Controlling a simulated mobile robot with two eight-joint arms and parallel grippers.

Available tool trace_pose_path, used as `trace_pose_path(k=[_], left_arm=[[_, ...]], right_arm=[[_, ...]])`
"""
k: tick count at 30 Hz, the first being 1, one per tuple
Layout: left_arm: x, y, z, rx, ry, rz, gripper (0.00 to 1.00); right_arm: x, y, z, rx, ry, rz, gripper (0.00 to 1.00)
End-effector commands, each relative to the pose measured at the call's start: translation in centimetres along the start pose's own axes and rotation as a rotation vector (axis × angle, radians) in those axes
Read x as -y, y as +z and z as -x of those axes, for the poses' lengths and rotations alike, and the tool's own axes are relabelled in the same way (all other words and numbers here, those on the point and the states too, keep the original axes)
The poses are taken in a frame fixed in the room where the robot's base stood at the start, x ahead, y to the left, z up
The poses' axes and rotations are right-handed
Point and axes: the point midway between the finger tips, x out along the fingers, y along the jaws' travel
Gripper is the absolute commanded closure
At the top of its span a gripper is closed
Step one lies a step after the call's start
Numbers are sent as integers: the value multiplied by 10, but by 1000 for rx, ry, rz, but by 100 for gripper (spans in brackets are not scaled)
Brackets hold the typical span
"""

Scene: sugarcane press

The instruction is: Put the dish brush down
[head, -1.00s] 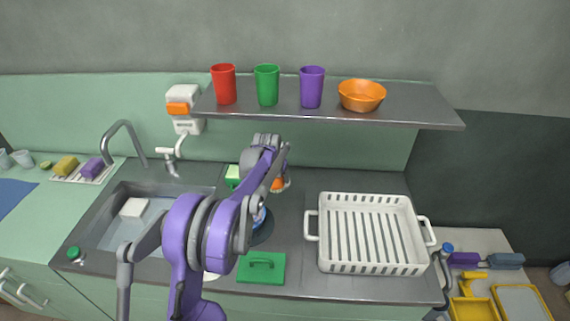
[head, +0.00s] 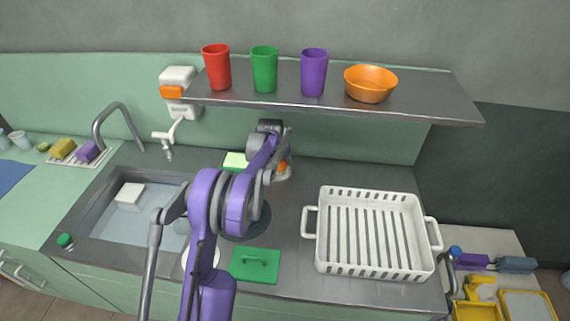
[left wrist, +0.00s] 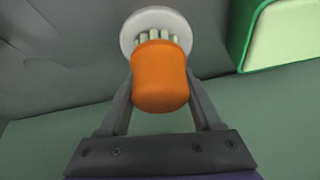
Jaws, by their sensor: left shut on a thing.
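The dish brush (left wrist: 160,80) has a rounded orange handle and pale bristles, seen in the left wrist view. My left gripper (left wrist: 160,92) is shut on the orange handle, one finger on each side. The bristles point at a round white piece (left wrist: 130,30); I cannot tell whether they touch it. In the head view the orange of the brush (head: 282,165) shows at the back of the counter, with the white piece (head: 283,176) just below it, partly hidden by my left arm. My right gripper is not in view.
A green-edged box with a pale top (head: 235,161) stands left of the brush. A white dish rack (head: 318,268) stands to the right. A green lid (head: 254,267) lies in front, near a dark round mat (head: 262,225). The shelf (head: 420,112) with cups overhangs the back.

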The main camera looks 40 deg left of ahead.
Motion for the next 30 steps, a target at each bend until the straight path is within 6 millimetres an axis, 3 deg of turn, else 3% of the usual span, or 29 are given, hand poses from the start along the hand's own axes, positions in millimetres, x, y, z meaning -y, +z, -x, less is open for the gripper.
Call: trace_pose_path(k=[12,13,18,26,30], left_arm=[[7,3,-9,0,-1,1,86],[7,3,-9,0,-1,1,32],[7,2,-8,0,-1,1,4],[7,2,-8,0,-1,1,4],[7,1,2,-1,-1,1,4]], right_arm=[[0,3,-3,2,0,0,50],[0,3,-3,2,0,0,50],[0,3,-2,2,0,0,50],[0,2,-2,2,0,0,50],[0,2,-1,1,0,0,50]])
